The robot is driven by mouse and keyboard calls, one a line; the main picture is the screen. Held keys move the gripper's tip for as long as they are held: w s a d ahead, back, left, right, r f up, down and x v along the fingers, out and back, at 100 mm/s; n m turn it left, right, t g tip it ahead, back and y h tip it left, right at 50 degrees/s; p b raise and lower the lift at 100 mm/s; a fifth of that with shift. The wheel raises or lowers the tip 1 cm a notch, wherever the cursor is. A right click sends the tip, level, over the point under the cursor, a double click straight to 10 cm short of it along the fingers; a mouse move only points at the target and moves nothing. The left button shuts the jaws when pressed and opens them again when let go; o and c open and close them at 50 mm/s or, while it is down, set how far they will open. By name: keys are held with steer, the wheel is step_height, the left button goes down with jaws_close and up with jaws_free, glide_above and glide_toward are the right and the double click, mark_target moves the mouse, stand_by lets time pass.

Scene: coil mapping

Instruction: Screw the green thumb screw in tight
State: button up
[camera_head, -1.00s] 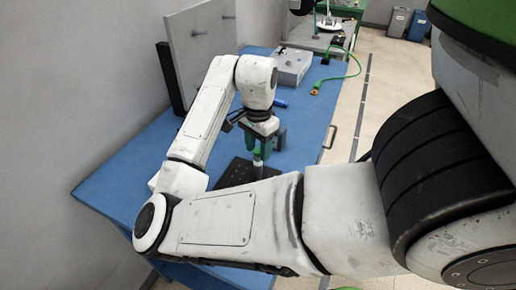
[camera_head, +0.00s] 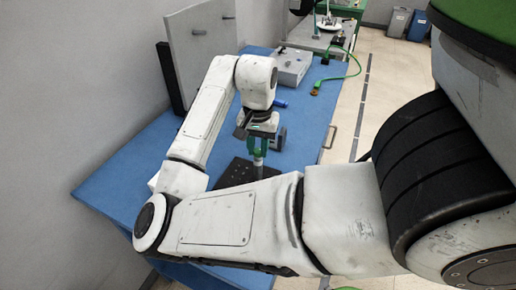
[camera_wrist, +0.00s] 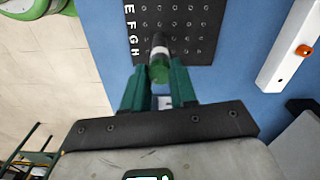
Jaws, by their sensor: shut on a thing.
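The green thumb screw (camera_wrist: 159,71) is a round green knob at the end of a grey post (camera_wrist: 158,42) in the wrist view. The post stands over a black perforated plate (camera_wrist: 145,22) lettered E to H; it also shows in the head view (camera_head: 258,167). My gripper (camera_wrist: 160,76) has its green fingers on both sides of the knob, shut on it. In the head view my gripper (camera_head: 260,143) points down over the post, above the black plate (camera_head: 236,173). My fingers and forearm hide part of the screw and plate there; the screw's thread is hidden.
The plate lies on a blue table (camera_head: 125,180). A grey box (camera_head: 291,66) and a blue cylinder (camera_head: 281,103) are behind my gripper. A white bar with an orange knob (camera_wrist: 304,50) lies at the right of the wrist view. A green cable (camera_head: 340,76) lies at the table's far right.

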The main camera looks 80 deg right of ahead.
jaws_close()
steer(key=m, duration=0.2)
steer(key=shift+m, duration=0.3)
steer(key=shift+o, duration=1.6)
jaws_free()
steer(key=shift+m, duration=0.3)
steer(key=o, duration=0.5)
step_height(320, 180, up, 11)
steer(key=shift+f, duration=0.15)
